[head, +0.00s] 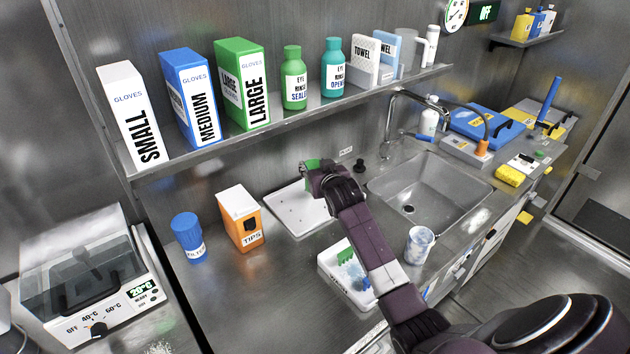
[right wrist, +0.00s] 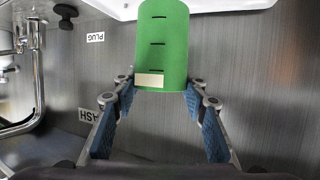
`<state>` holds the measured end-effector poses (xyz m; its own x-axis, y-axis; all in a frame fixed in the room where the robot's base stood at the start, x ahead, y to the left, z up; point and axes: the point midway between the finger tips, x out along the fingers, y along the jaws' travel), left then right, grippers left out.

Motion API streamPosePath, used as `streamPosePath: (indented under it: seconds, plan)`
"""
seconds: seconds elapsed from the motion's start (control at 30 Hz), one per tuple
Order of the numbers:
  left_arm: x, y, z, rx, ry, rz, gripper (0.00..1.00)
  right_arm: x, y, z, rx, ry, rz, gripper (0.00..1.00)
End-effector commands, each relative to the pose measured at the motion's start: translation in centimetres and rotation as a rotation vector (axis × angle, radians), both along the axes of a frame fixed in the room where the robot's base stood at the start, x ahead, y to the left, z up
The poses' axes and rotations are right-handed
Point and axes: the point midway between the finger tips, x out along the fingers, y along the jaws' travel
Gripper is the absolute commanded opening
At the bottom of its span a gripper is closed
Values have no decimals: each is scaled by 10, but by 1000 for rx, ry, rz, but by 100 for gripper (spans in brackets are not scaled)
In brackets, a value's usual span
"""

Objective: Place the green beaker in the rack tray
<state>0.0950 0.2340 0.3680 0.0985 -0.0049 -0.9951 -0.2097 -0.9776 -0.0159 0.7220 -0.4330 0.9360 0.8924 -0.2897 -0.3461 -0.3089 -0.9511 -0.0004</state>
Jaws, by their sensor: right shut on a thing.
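The green beaker (right wrist: 162,38) is between the fingers of my right gripper (right wrist: 160,86) in the right wrist view. It has dark marks and a pale label. My right gripper is shut on it. In the head view only a small green part of the beaker (head: 311,164) shows, mostly hidden behind my right gripper (head: 318,172). The gripper appears over the back right part of a flat white tray (head: 292,212) on the counter, which looks like the rack tray. I cannot tell the beaker's height above it. My left gripper is not in view.
A white bin (head: 362,299) with green and blue items stands in front. The sink (head: 425,190) with its faucet (head: 390,128) and a patterned cup (head: 419,245) are right. An orange tips box (head: 240,218) and blue jar (head: 188,238) are left. A loaded shelf (head: 300,118) hangs above.

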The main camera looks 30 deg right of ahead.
Motion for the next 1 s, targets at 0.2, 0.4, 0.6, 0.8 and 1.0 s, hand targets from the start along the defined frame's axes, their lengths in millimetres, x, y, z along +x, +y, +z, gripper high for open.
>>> streamPosePath:
  seconds: [0.2, 0.4, 0.6, 0.8, 1.0]
  plan:
    - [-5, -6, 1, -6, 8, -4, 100, -1, 0, -27, 2, 3, 0, 18]
    - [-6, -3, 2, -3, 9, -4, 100, 0, 0, -43, 0, -1, 0, 18]
    - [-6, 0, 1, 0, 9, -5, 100, 0, 0, -43, -1, -2, 0, 18]
    - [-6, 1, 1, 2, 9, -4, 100, 0, 0, -45, 0, -1, 0, 49]
    - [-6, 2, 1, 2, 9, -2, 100, 0, 0, -45, 0, -1, 0, 57]
